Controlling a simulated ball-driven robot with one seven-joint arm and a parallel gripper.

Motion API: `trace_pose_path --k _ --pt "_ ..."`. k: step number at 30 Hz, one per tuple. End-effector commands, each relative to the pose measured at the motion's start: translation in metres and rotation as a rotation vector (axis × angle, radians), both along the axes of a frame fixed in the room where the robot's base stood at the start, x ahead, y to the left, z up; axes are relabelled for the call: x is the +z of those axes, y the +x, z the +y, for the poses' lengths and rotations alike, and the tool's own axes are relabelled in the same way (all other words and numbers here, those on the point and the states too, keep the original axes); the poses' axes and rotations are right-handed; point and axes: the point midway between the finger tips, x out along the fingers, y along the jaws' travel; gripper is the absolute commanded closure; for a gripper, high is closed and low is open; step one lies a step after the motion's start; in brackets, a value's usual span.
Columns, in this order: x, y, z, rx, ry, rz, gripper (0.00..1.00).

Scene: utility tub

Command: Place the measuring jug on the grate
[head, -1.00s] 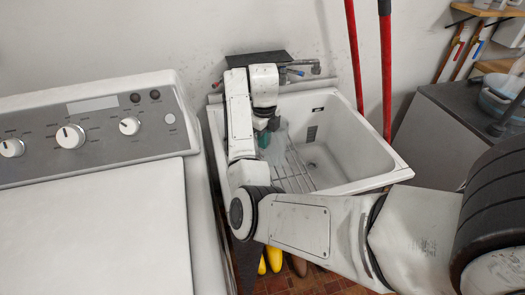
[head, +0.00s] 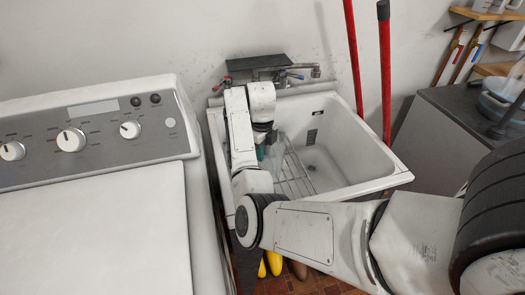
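In the head view, my gripper (head: 269,137) points down into the utility tub, mostly hidden behind my own wrist. A clear, pale shape that looks like the measuring jug (head: 277,147) is right at the gripper, partly covered by it. A small teal patch shows beside it; I cannot tell what it belongs to. Whether the fingers are closed on the jug is not visible. The wire grate (head: 295,178) lies in the left part of the tub, just below and in front of the jug. I cannot tell whether the jug touches it.
The white tub (head: 372,181) has free room on its right side. A tap (head: 308,72) and dark shelf (head: 257,63) are at its back. A washing machine (head: 90,225) stands left. Red handles (head: 385,70) lean behind, and a dark counter (head: 450,112) is right.

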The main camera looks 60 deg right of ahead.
Motion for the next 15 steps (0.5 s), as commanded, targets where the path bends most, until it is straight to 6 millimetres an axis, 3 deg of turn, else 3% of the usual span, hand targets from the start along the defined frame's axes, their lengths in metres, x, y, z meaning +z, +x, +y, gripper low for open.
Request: trace_pose_path --k 3,10,15 --pt "0.000 0.000 0.000 0.000 0.000 0.000 0.67" --pt "0.001 0.000 0.000 0.000 0.000 0.000 0.67" --pt "0.016 0.001 0.000 -0.001 -0.001 -0.003 0.67"
